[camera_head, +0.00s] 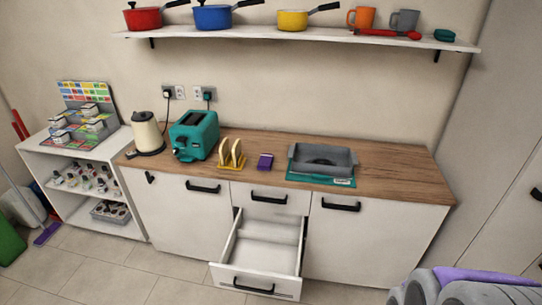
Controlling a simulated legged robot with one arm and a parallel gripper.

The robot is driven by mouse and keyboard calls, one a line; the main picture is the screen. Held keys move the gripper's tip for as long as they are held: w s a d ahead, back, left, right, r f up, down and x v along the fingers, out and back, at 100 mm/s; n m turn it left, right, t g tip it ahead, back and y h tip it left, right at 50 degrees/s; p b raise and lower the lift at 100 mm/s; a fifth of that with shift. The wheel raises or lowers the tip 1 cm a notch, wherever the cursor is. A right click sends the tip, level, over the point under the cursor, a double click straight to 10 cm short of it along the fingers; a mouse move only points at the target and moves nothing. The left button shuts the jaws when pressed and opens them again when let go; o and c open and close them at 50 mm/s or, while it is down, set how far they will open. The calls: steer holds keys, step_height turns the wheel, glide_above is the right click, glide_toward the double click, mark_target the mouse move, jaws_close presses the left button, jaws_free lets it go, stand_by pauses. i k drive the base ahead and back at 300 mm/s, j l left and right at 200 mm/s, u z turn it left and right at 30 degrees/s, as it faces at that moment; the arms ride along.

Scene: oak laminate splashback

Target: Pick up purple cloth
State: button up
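A small folded purple cloth (265,162) lies on the wooden countertop (390,178). It is between the yellow toast rack and the grey tray, apart from both. No gripper fingers can be made out in this view. Grey rounded shapes show at the lower right corner, with a flat purple piece (488,276) on top of them; I cannot tell what that piece is.
A toast rack (233,157), teal toaster (194,136), cream kettle (147,133) and grey tray (322,159) stand on the counter. An open, empty drawer (262,259) juts out below the cloth. A shelf (250,33) with pans and mugs hangs above.

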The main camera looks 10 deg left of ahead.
mark_target(265, 164)
steer(key=i+j+z, duration=0.15)
steer(key=i+j, duration=0.25)
steer(key=i+j+z, duration=0.15)
steer(key=i+j, duration=0.25)
steer(key=i+j+z, duration=0.15)
steer(key=i+j, duration=0.2)
steer(key=j, duration=0.25)
